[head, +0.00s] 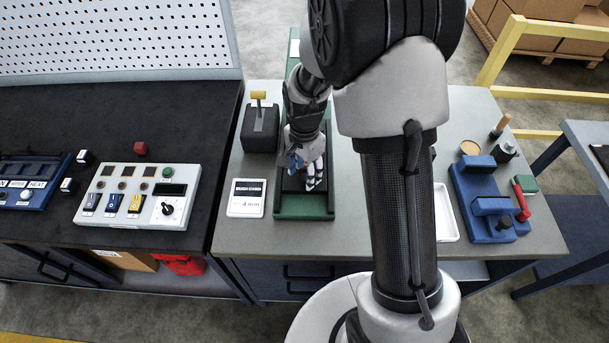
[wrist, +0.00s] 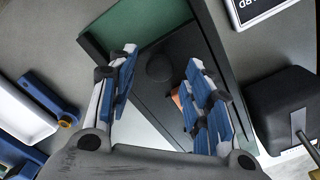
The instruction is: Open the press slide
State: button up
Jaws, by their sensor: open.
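The press is a green-framed unit (head: 304,212) on the grey table in the head view, largely covered by my arm and gripper. In the wrist view its green frame (wrist: 120,33) surrounds a dark slide plate (wrist: 178,45) with a round black knob (wrist: 160,68) on it. My gripper (head: 305,183) is over the press, pointing down. In the wrist view its blue-padded fingers (wrist: 161,60) are apart, one on each side of the knob, with nothing between them in contact. I cannot tell how high the fingertips are above the plate.
A white tray (head: 446,215) and a blue vise (head: 485,200) lie to the right. A switch panel (head: 137,196) is on the left bench.

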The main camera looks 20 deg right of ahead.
jog(key=shift+f, duration=0.65)
jog(key=shift+c, duration=0.5)
grip_shut()
